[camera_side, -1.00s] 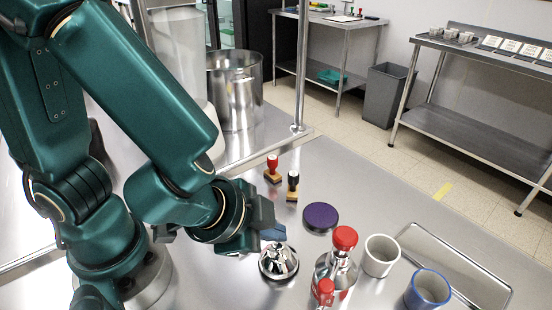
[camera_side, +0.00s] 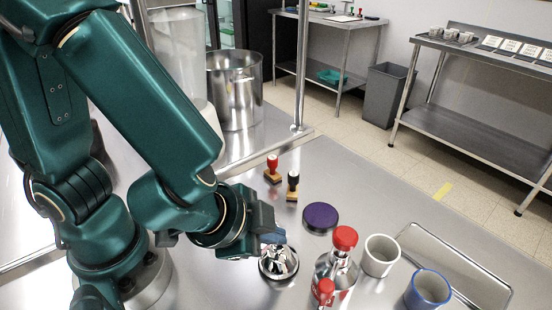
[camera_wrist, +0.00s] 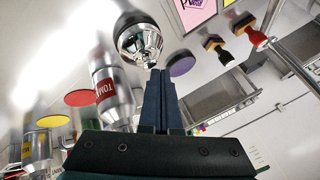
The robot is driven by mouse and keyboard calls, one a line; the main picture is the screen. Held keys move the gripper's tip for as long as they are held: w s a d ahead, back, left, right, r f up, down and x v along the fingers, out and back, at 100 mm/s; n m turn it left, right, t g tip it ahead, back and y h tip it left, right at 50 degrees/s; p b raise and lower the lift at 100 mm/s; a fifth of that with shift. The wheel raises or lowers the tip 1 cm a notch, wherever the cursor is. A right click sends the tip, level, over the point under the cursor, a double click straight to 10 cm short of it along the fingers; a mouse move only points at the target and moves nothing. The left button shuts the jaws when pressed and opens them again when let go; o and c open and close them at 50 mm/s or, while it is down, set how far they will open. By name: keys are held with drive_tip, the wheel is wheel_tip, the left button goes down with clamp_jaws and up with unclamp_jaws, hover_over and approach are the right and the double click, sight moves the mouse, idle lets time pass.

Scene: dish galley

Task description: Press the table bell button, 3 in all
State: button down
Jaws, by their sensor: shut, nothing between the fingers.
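The table bell (camera_side: 278,265) is a shiny chrome dome on the steel counter. It also shows in the wrist view (camera_wrist: 139,40), just beyond the fingertips. My gripper (camera_side: 274,238) is over the bell, its blue fingers pointing at the top of the dome. In the wrist view my gripper (camera_wrist: 161,72) has its two dark blue fingers shut together with nothing between them. The fingers hide part of the bell's top in the side view. I cannot tell whether the fingertips touch the button.
Right of the bell stand a red-capped bottle (camera_side: 336,268), a white mug (camera_side: 380,256) and a blue-rimmed mug (camera_side: 428,289), beside a tray (camera_side: 456,262). A purple disc (camera_side: 320,217) lies behind the bell. A red-handled stamp (camera_side: 272,169) and a black-handled stamp (camera_side: 292,186) stand farther back.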

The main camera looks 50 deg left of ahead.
sight(275, 247)
idle(0.4)
drive_tip(key=shift+r, duration=0.85)
drive_tip(key=shift+r, duration=2.55)
idle(0.5)
wheel_tip(275, 247, up, 4)
drive_tip(key=shift+f, duration=0.15)
drive_tip(key=shift+f, duration=0.1)
drive_tip(key=shift+f, duration=4.3)
